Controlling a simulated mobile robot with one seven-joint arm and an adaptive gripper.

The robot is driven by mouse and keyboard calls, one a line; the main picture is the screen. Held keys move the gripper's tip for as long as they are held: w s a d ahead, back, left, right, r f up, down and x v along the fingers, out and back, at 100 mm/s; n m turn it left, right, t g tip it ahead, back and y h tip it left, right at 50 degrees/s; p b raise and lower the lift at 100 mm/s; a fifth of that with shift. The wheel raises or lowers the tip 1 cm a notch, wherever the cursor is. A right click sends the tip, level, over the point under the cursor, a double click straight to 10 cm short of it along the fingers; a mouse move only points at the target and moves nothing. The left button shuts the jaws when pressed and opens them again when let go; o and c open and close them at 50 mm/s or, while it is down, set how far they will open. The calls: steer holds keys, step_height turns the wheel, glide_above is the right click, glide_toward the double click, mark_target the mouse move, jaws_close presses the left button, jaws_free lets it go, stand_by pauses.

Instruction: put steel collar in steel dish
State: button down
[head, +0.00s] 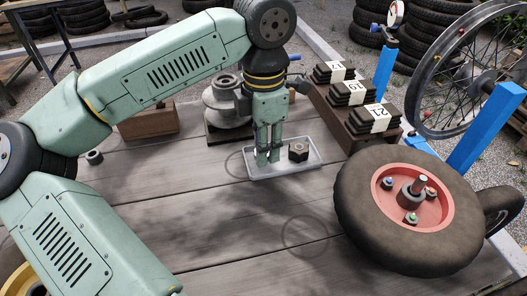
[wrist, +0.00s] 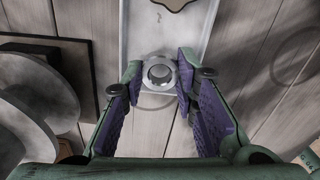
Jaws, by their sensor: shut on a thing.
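The steel collar (wrist: 159,73) is a short grey ring. In the wrist view it sits between the fingertips of my gripper (wrist: 159,82), which is shut on it. The steel dish (head: 285,171) is a shallow pale rectangular tray on the wooden boards. In the head view my gripper (head: 268,159) points down over the dish's left part, and its fingers hide the collar. In the wrist view the collar overlaps the near end of the dish (wrist: 138,45). I cannot tell whether it touches the dish floor.
Stacked numbered black blocks (head: 352,112) and a red-hubbed wheel (head: 410,210) are to the right. A small dark ring (head: 94,157) lies at left.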

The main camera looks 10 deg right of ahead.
steer(key=shift+f, duration=0.65)
steer(key=shift+f, duration=0.2)
steer(key=c, duration=1.6)
jaws_free()
steer(key=shift+o, duration=0.2)
steer(key=shift+r, duration=0.35)
step_height(320, 180, up, 12)
steer(key=shift+f, duration=0.15)
